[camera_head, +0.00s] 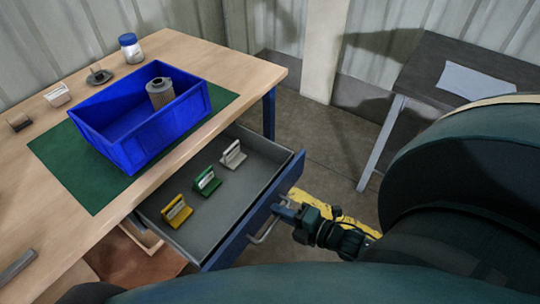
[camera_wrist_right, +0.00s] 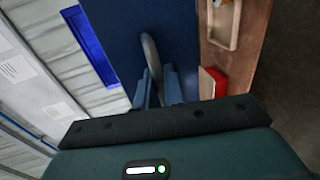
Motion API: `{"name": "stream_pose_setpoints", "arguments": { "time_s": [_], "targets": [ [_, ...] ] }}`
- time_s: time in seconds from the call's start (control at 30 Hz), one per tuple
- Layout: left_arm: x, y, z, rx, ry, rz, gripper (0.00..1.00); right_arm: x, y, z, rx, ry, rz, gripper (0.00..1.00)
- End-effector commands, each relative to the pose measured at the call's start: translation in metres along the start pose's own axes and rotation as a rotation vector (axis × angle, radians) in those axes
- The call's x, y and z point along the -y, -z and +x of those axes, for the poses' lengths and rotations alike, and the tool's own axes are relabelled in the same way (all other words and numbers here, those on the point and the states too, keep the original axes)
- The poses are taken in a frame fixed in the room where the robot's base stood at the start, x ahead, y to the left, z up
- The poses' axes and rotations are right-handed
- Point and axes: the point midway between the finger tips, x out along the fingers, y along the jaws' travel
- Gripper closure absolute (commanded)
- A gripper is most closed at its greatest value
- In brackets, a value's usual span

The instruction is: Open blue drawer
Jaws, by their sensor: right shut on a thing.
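The blue drawer (camera_head: 236,244) stands pulled out from under the wooden workbench, its grey inside showing. Inside lie a yellow-framed filter cartridge (camera_head: 177,212), a green one (camera_head: 207,181) and a white one (camera_head: 232,155), apart from each other. My right gripper (camera_head: 286,211) is at the drawer's front, shut on the metal handle (camera_head: 263,233). In the right wrist view its blue fingers (camera_wrist_right: 158,88) close around the curved handle (camera_wrist_right: 150,52), with the blue drawer front (camera_wrist_right: 185,30) behind. My left gripper is not in view.
On the bench, a blue crate (camera_head: 118,150) holding a cylindrical filter (camera_head: 160,94) stands on a green mat (camera_head: 68,172). A blue-lidded jar (camera_head: 130,48) and small parts stand behind and left of it. A dark side table (camera_head: 440,72) is at right.

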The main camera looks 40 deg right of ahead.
Motion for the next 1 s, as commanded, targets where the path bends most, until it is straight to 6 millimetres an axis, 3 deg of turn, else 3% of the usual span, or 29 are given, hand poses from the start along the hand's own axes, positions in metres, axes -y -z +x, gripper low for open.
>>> {"name": "stream_pose_setpoints", "arguments": {
  "time_s": [0.47, 0.5, 0.67, 1.0],
  "targets": [
    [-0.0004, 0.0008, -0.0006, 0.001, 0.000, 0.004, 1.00, 0.0013, -0.0004, -0.0057, 0.001, -0.001, 0.001, 1.00],
    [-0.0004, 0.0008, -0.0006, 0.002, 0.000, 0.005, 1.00, 0.0013, -0.0004, -0.0057, 0.002, -0.001, 0.001, 0.89],
    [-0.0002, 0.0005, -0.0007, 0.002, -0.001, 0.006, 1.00, 0.0013, -0.0004, -0.0055, 0.001, 0.000, 0.001, 0.76],
    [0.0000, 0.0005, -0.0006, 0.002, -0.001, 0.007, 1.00, 0.0013, -0.0002, -0.0057, 0.001, 0.000, 0.000, 0.75]
  ]
}}
